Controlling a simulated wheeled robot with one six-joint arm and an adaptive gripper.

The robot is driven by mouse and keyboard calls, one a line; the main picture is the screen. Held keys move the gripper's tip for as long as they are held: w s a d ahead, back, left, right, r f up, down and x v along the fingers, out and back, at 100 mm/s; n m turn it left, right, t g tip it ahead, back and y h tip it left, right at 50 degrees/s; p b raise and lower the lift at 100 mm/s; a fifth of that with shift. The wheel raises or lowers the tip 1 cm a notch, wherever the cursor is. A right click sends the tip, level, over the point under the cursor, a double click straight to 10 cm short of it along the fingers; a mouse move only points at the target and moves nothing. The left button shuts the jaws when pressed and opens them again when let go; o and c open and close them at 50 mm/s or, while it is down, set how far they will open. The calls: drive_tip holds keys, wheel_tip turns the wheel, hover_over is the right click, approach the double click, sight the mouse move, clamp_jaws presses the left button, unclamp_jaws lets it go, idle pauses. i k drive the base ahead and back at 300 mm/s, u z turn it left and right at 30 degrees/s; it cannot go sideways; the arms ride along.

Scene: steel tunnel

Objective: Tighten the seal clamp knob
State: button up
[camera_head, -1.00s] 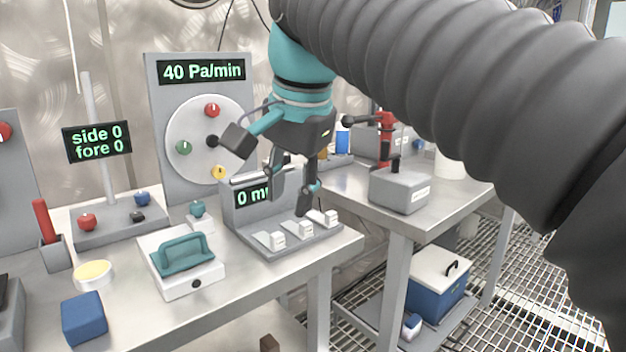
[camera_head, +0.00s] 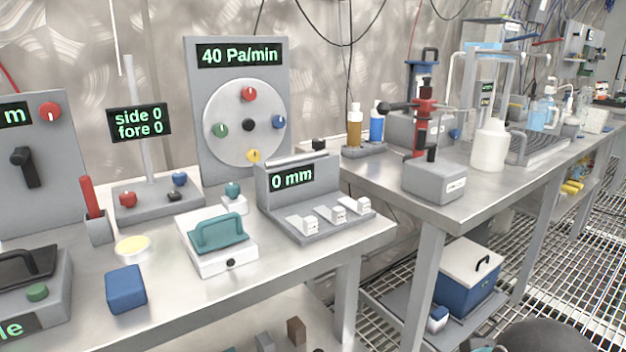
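A grey upright panel (camera_head: 202,75) reads "40 Pa/min". It carries a round pale disc (camera_head: 225,105) with a red knob (camera_head: 249,94) at the top, a blue knob (camera_head: 278,121) at right, a yellow knob (camera_head: 253,155) at the bottom and a green knob (camera_head: 221,130) at left. A black knob (camera_head: 249,124) sits at the disc's centre. No label shows which is the seal clamp knob. My gripper is out of view.
A "side 0, fore 0" display (camera_head: 139,122) is left of the panel. A second bench (camera_head: 450,208) continues right.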

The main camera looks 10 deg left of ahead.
sight(232, 190)
drive_tip(key=u, duration=1.45)
drive_tip(key=k, duration=0.45)
drive_tip(key=z, duration=0.65)
drive_tip(key=i, duration=0.65)
drive_tip(key=u, duration=0.35)
